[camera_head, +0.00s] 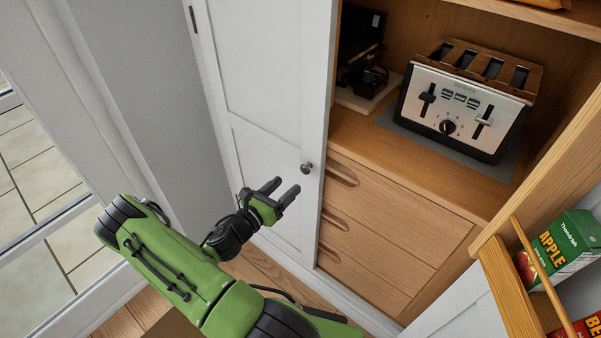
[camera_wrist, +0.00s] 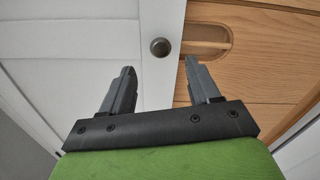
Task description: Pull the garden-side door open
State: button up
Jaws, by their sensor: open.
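The garden-side door (camera_head: 265,100) is a white panelled cabinet door on the side nearest the glazing. It looks shut, with a hinge at its upper left and a small round dark knob (camera_head: 306,168) near its right edge. My gripper (camera_head: 287,185) is open and empty, just below and left of the knob in the head view. In the wrist view the knob (camera_wrist: 160,47) sits between the lines of the two fingers, just beyond the tips (camera_wrist: 159,66). The fingers look apart from it. The door panel (camera_wrist: 70,45) fills the left of that view.
Right of the door are wooden drawers (camera_head: 385,215) with cut-out pulls, and a toaster (camera_head: 465,100) above them. A wooden door rack (camera_head: 508,285) with an apple juice carton (camera_head: 560,245) stands at right. Glazing and paving (camera_head: 40,165) are at left.

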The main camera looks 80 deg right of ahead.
aim_at(303, 170)
jog(key=b+x, duration=0.1)
jog(key=x, duration=0.7)
grip_shut()
